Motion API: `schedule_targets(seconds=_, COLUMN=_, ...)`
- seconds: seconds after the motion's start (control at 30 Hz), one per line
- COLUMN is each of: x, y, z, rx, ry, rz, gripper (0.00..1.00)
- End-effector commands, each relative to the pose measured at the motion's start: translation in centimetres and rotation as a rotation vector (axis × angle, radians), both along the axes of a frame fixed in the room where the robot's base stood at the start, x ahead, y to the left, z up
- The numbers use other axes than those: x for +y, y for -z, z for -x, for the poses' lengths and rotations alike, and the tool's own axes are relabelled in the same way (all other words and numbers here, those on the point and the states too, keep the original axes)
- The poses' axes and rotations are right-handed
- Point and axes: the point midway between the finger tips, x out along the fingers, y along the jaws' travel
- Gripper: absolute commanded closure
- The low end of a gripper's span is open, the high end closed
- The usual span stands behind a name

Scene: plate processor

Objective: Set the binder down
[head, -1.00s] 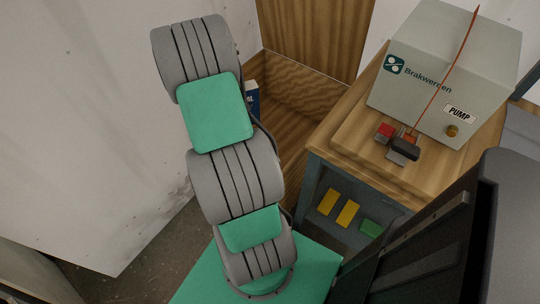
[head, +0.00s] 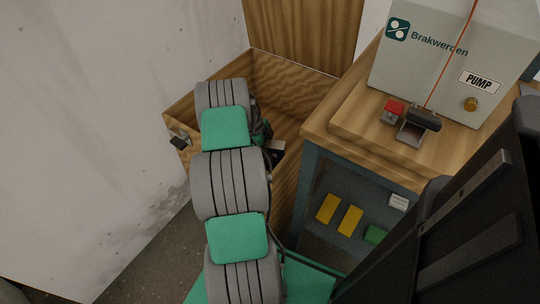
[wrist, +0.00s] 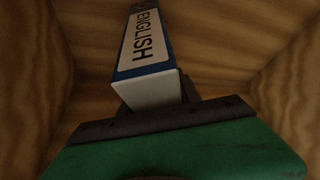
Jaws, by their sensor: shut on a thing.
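The binder (wrist: 144,45) shows in the wrist view as a blue spine with a white label reading ENGLISH and a pale end face. My gripper (wrist: 158,115) is shut on its near end, and the binder points away from it. Wooden walls surround it on both sides and beyond. In the head view my gripper (head: 262,130) is mostly hidden behind my arm, inside the wooden box (head: 290,85). A small dark piece with a white patch beside it may be the binder. I cannot tell whether the binder touches the box floor.
The open wooden box has a raised lid (head: 305,35) and a latch (head: 180,140) at its front. To the right is a wooden-topped cabinet (head: 325,135) with the grey pump unit (head: 430,60), a red button (head: 393,110) and yellow blocks (head: 328,208). A white wall stands left.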

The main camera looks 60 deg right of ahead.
Motion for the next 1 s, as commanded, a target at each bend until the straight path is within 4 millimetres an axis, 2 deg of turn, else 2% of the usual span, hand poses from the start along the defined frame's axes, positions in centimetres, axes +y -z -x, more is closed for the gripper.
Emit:
schedule_targets(seconds=0.03, x=-0.1, y=0.6, z=0.0, rx=-0.001, ry=0.0, rz=0.002, gripper=1.0)
schedule_targets(seconds=0.37, x=-0.1, y=1.0, z=-0.1, rx=-0.002, ry=-0.001, rz=0.002, gripper=1.0)
schedule_targets(seconds=0.4, x=0.0, y=1.0, z=-0.1, rx=0.0, ry=-0.001, rz=0.002, gripper=0.59)
schedule_targets(seconds=0.67, x=0.0, y=0.9, z=-0.1, rx=0.0, ry=-0.002, rz=0.001, gripper=0.38)
schedule_targets(seconds=0.87, x=0.0, y=0.9, z=-0.1, rx=0.0, ry=-0.002, rz=0.001, gripper=0.38)
schedule_targets(seconds=1.0, x=0.0, y=-0.1, z=-0.3, rx=-0.002, ry=-0.002, rz=0.002, gripper=0.38)
